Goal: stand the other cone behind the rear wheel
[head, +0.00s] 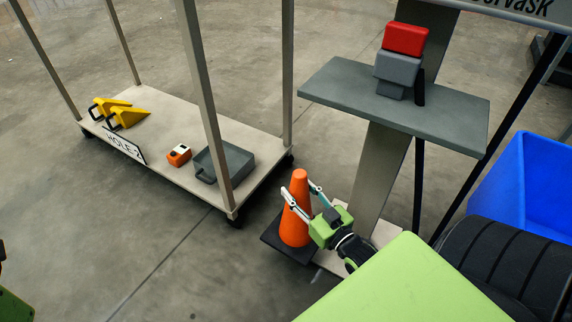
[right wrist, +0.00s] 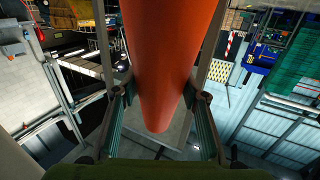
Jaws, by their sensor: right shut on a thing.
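An orange cone (head: 296,222) with a dark square base (head: 270,238) is upright, left of the post of the grey-shelved stand. My right gripper (head: 302,199) is shut on its upper part, one finger on each side. I cannot tell whether the base touches the floor. In the right wrist view the cone (right wrist: 168,60) fills the space between the two fingers (right wrist: 160,112), its narrow end toward the palm. A black wheel (head: 495,262) is at the lower right, partly hidden by a light green panel. No other cone shows. My left gripper's fingers are out of view.
A grey shelf (head: 335,90) holds a red-and-grey object (head: 402,58). A blue bin (head: 535,180) stands right. Floor left of the cone is clear.

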